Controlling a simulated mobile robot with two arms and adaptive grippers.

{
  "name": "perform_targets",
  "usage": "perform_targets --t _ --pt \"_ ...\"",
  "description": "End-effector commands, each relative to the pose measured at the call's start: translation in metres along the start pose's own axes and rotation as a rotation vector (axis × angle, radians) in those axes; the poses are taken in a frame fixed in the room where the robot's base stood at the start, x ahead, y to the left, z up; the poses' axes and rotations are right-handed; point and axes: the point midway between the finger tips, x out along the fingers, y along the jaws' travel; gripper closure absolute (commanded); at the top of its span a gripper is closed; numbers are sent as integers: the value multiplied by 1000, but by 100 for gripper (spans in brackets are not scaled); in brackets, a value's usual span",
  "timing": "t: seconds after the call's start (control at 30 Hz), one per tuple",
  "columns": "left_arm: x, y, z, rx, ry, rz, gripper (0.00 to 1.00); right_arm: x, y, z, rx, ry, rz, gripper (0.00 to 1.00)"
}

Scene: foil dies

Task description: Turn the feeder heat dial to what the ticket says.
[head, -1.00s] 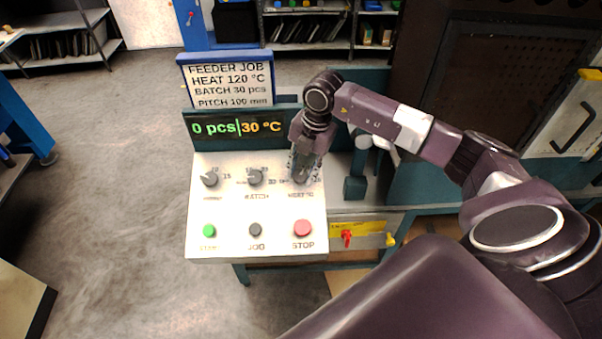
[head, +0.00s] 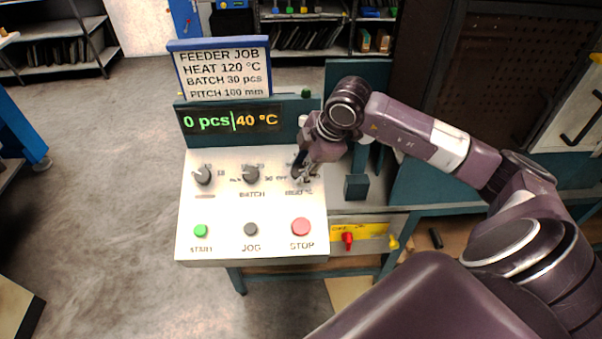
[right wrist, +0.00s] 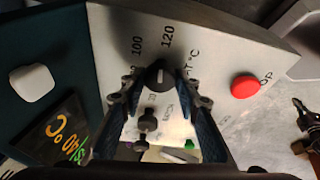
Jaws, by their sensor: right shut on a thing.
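The ticket (head: 222,73) stands above the panel and reads HEAT 120 °C, BATCH 30 pcs, PITCH 100 mm. The display (head: 230,122) below it shows 0 pcs and 40 °C. The dark heat dial (right wrist: 160,74) is at the panel's upper right, with 100 and 120 printed near it in the right wrist view. My right gripper (head: 303,172) is shut on the heat dial, one finger on each side. In the head view the gripper covers most of the dial and its scale. My left gripper is in neither view.
The batch dial (head: 250,175) and another dial (head: 203,176) sit left of the heat dial. Below are the green START button (head: 201,231), dark JOG button (head: 250,229) and red STOP button (head: 301,227). A red-handled switch (head: 348,240) is at the lower right.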

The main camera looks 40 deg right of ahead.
Motion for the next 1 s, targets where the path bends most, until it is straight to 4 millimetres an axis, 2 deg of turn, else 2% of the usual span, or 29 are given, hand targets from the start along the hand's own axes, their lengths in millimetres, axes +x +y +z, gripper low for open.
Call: perform_targets --t 0.03,0.3,0.87,0.9,1.0 --pt "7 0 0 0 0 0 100 2 0 1 26 -1 12 94" --pt "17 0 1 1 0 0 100 0 0 0 130 -3 46 94" --pt "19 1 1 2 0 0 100 -1 0 0 162 -4 55 94" --pt "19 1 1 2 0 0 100 -1 0 0 162 -4 55 69" --pt "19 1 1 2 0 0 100 -1 0 0 162 -4 55 58"
